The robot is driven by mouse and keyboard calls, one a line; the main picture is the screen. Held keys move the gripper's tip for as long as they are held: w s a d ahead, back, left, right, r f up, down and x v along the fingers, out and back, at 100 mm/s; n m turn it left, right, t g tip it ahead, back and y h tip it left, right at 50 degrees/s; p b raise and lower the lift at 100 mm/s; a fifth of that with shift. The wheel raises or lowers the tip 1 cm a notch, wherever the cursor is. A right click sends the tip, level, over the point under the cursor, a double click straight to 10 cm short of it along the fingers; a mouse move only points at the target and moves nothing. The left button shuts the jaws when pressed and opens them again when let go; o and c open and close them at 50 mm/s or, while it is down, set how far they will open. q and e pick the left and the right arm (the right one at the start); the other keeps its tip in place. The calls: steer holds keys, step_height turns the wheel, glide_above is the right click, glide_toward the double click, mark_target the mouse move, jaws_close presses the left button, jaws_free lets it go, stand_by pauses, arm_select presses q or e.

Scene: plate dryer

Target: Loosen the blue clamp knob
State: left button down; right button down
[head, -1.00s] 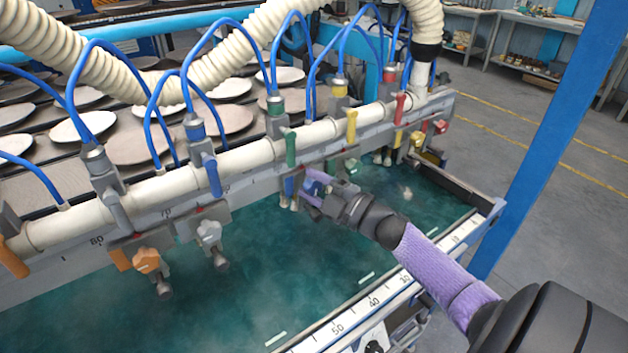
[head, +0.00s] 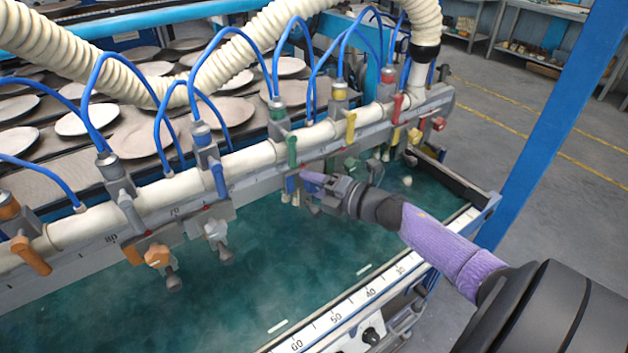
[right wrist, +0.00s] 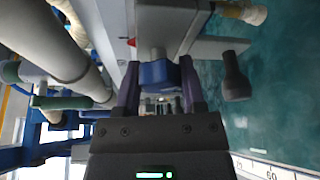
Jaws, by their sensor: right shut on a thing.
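The blue clamp knob (right wrist: 158,73) sits under the rail in the right wrist view, between the two purple fingers of my right gripper (right wrist: 159,85). The fingers are closed on its sides. In the head view my right gripper (head: 310,186) reaches in from the right to the underside of the pipe rail, and its fingers and wrist hide most of the knob. A small blue part (head: 291,185) shows just left of the fingertips. My left gripper is not in view.
The cream pipe (head: 250,160) carries coloured levers and blue hoses above the rail. An orange knob (head: 157,256) and a grey knob (head: 216,232) hang left of my gripper. A dark nozzle (right wrist: 235,78) is close beside the fingers. Green water (head: 290,270) lies below.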

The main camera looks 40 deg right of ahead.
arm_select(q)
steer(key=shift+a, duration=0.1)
arm_select(e)
steer(key=shift+f, duration=0.1)
stand_by(0.3)
steer(key=c, duration=0.5)
jaws_free()
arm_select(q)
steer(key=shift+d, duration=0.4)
arm_select(e)
steer(key=o, duration=0.3)
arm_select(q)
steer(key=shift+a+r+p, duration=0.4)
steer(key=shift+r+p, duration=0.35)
arm_select(e)
steer(key=v, duration=1)
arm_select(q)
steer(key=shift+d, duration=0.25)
